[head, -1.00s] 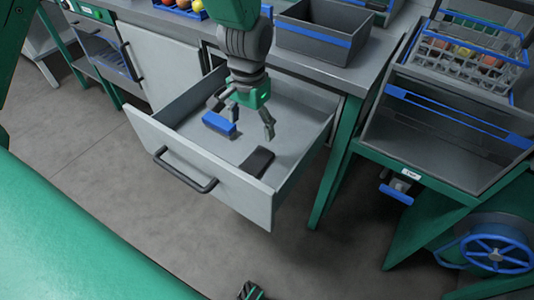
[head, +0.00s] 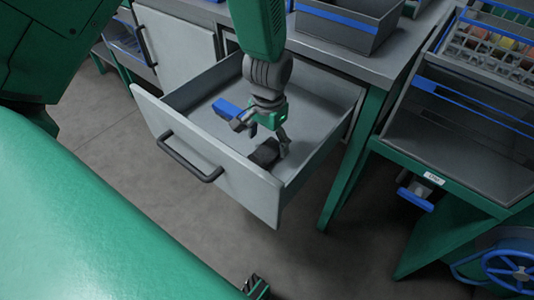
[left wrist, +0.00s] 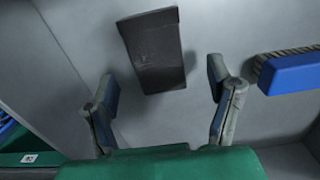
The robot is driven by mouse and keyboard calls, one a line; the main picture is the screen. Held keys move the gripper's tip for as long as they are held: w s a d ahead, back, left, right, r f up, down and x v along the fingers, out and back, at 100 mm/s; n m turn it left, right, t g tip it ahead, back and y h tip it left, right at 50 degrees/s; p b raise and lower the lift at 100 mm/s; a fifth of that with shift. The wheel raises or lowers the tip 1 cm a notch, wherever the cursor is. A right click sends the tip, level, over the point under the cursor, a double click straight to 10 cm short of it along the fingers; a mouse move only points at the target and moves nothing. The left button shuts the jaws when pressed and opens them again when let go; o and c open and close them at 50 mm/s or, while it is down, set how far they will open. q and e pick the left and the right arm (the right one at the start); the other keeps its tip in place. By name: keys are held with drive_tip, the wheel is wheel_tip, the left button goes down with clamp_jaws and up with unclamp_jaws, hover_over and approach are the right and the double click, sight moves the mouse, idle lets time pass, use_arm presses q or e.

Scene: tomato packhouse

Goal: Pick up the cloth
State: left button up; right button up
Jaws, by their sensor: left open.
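A dark grey, flat rectangular piece, which looks like the folded cloth (head: 263,154), lies on the floor of the open grey drawer (head: 252,195). In the left wrist view the cloth (left wrist: 155,48) lies beyond and between the fingertips, a little tilted. My left gripper (head: 262,140) points down inside the drawer, close over the cloth. Its fingers are spread and empty, and they partly hide the cloth in the head view. I cannot tell whether a finger touches it.
A blue brush (head: 228,108) lies in the drawer beside the gripper; it also shows in the left wrist view (left wrist: 292,72). The drawer walls surround the gripper. A grey bin (head: 345,28) stands on the counter (head: 370,68) behind. A green-framed stand (head: 455,195) is at the right.

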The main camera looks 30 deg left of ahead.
sight(268, 150)
use_arm(q)
drive_tip(key=f, duration=0.1)
drive_tip(key=f+b, duration=0.1)
drive_tip(key=f, duration=0.1)
drive_tip(key=shift+s+d+f, duration=0.15)
drive_tip(key=shift+d+f, duration=0.05)
drive_tip(key=shift+a+r, duration=0.1)
use_arm(e)
drive_tip(key=shift+d+f, duration=0.25)
drive_tip(key=shift+f, duration=0.55)
use_arm(q)
drive_tip(key=shift+a, duration=0.15)
drive_tip(key=c, duration=1.1)
use_arm(e)
drive_tip(key=shift+a+r, duration=0.1)
drive_tip(key=shift+a, duration=0.05)
use_arm(q)
drive_tip(key=shift+c, duration=0.2)
drive_tip(key=shift+r, duration=0.15)
wheel_tip(268, 150, up, 10)
drive_tip(key=p, duration=0.3)
drive_tip(key=o, duration=0.5)
drive_tip(key=shift+c, duration=0.2)
drive_tip(key=c, duration=0.4)
drive_tip(key=shift+p, duration=0.35)
drive_tip(key=shift+c, duration=0.2)
use_arm(e)
wheel_tip(268, 150, up, 3)
drive_tip(key=shift+r, duration=0.2)
